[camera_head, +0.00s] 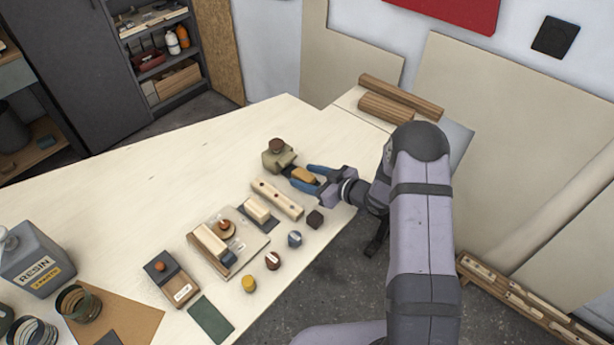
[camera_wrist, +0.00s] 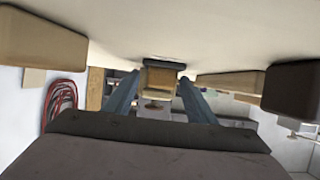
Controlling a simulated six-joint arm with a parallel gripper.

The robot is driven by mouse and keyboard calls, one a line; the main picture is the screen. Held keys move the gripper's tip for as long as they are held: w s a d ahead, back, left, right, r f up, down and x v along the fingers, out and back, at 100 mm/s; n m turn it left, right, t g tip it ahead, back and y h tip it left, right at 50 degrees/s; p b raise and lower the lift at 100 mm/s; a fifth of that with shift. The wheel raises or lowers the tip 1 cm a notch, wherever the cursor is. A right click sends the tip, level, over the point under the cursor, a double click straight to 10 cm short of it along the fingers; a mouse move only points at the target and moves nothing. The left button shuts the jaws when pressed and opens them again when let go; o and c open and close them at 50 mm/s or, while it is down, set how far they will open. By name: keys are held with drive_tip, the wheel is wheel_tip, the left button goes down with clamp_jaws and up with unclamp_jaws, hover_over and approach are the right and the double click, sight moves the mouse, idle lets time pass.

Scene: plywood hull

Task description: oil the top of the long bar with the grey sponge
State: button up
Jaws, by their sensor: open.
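The long bar (camera_head: 277,199) is pale wood with dark spots along its top, lying on the bench. It also shows at the right of the wrist view (camera_wrist: 230,83). My gripper (camera_head: 303,178) is open, low over the bench just beyond the bar. Its blue fingers lie either side of an amber block (camera_head: 304,175). In the upside-down wrist view, this block (camera_wrist: 160,79) has a dark grey base against the bench. It may be the grey sponge; I cannot tell for sure. I cannot see the fingers touching it.
An olive container (camera_head: 277,155) with a brown knob stands just past the fingertips. A pale block (camera_head: 257,209) and a wooden board (camera_head: 250,254) are left of the bar. The bench's far left is clear.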

drive_tip(key=shift+d, duration=0.1)
drive_tip(key=shift+b+v, duration=1.2)
drive_tip(key=shift+v, duration=2.4)
drive_tip(key=shift+w+d+r+h, duration=0.1)
drive_tip(key=shift+w+d+h, duration=0.1)
drive_tip(key=shift+h, duration=0.1)
drive_tip(key=d+m+h, duration=0.1)
drive_tip(key=d+h, duration=0.1)
drive_tip(key=d, duration=0.1)
drive_tip(key=d+r+m+h, duration=0.1)
drive_tip(key=d+h, duration=0.2)
drive_tip(key=shift+r+m+h, duration=0.1)
drive_tip(key=shift+m+h, duration=0.2)
drive_tip(key=s+d+r+m+g+h, duration=0.1)
drive_tip(key=s+d+m+g+h, duration=0.25)
drive_tip(key=s, duration=0.35)
drive_tip(key=s+a+r+m+g, duration=0.1)
drive_tip(key=s+a+g, duration=0.1)
drive_tip(key=s, duration=0.8)
drive_tip(key=s+a+r+m+g, duration=0.1)
drive_tip(key=s+g, duration=0.3)
drive_tip(key=s, duration=0.7)
drive_tip(key=shift+s+a+r+m, duration=0.25)
drive_tip(key=shift+a+m, duration=0.2)
drive_tip(key=shift+a, duration=0.25)
